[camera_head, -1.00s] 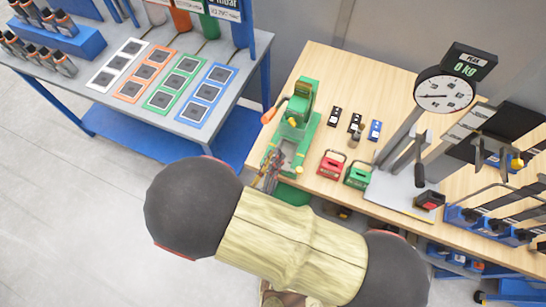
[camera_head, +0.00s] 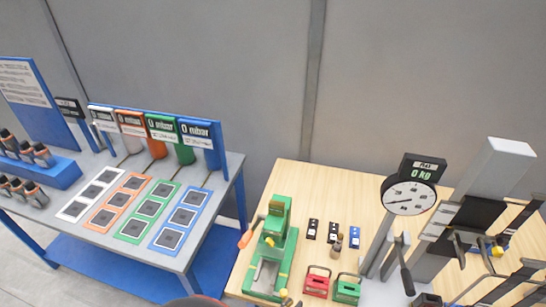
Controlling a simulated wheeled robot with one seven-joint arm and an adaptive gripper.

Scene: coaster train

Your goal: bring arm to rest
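My gripper is not in view. A small dark rounded part of my arm (camera_head: 195,301) with a reddish edge shows at the bottom edge of the head view, in front of the gap between the two tables. The rest of the arm is below the picture, so its pose and anything it may hold are hidden.
A wooden table (camera_head: 300,180) on the right bears a green press (camera_head: 272,250), a red box (camera_head: 317,284), a green box (camera_head: 346,291) and a dial gauge (camera_head: 409,196). A grey table (camera_head: 232,160) with coloured frames stands left. A wall (camera_head: 420,70) closes the back.

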